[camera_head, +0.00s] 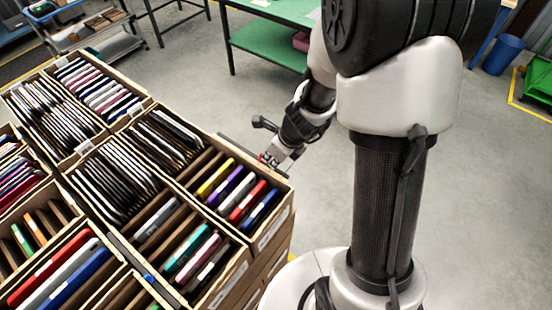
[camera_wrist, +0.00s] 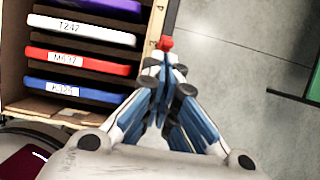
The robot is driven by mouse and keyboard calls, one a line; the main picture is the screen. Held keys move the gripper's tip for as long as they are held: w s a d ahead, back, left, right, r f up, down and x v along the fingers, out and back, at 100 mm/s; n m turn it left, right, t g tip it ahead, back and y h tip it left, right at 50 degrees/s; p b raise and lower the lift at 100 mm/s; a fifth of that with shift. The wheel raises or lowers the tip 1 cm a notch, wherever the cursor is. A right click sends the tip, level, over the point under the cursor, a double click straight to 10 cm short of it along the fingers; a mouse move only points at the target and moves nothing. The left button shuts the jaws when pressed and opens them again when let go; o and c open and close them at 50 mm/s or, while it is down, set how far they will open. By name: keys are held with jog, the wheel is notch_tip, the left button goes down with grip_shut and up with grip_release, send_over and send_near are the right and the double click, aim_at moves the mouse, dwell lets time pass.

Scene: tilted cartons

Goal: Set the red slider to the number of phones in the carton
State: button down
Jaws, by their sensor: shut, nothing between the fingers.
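The carton (camera_head: 283,196) at the right end of the crate block holds several phones upright in dark slots, among them a yellow phone (camera_head: 215,178), a red phone (camera_head: 247,202) and a blue phone (camera_head: 262,210). In the wrist view, a labelled red phone (camera_wrist: 78,61) and blue phone (camera_wrist: 72,91) lie left of my gripper. The red slider (camera_wrist: 166,43) sits on a strip along the carton's edge, just beyond my fingertips. My gripper (camera_wrist: 165,62) is shut and empty, its tips at or very near the slider; contact is unclear. The slider's exact mark is hard to read.
Neighbouring cartons (camera_head: 140,110) full of phones and tablets fill the left. A green table (camera_head: 265,45) stands behind, with a blue bin (camera_head: 503,54) at the back right. Grey floor is open right of the carton.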

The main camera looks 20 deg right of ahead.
aim_at(246, 151)
jog(key=w+a+p, duration=0.1)
jog(key=w, duration=0.1)
jog(key=w+a+p, duration=0.3)
jog(key=w, duration=0.1)
jog(key=shift+a+r, duration=0.15)
jog(key=shift+r, duration=0.05)
jog(key=shift+w+a+f+p, duration=0.15)
jog(key=shift+w+a+p, duration=0.2)
jog(key=shift+w+p, duration=0.1)
